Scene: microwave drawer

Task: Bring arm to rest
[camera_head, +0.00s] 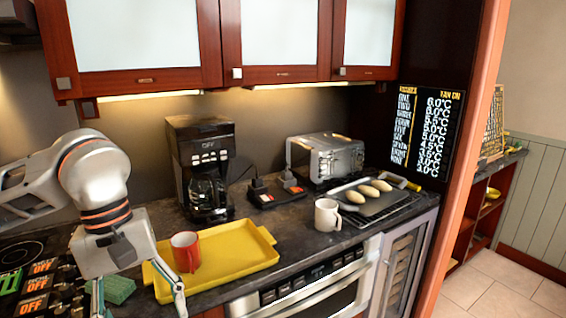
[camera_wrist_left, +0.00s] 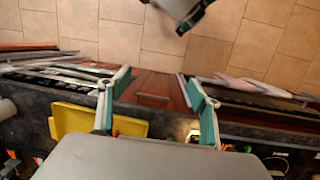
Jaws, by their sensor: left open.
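My left arm comes in from the left in the head view. Its gripper (camera_head: 138,298) points down over the front edge of the counter, by the left end of the yellow tray. Its two fingers are apart with nothing between them. The left wrist view also shows these fingers (camera_wrist_left: 155,80) spread and empty, above a cabinet front and the floor. Part of what looks like my right gripper (camera_wrist_left: 190,18) shows at the top of that view, cut off by the edge.
A yellow tray (camera_head: 232,263) holds a red mug (camera_head: 185,252). A green sponge (camera_head: 118,289) lies by the left gripper. A coffee maker (camera_head: 203,165), toaster oven (camera_head: 325,157), white mug (camera_head: 327,214) and baking tray with bread (camera_head: 372,205) stand on the counter. Cabinets (camera_head: 281,40) hang above.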

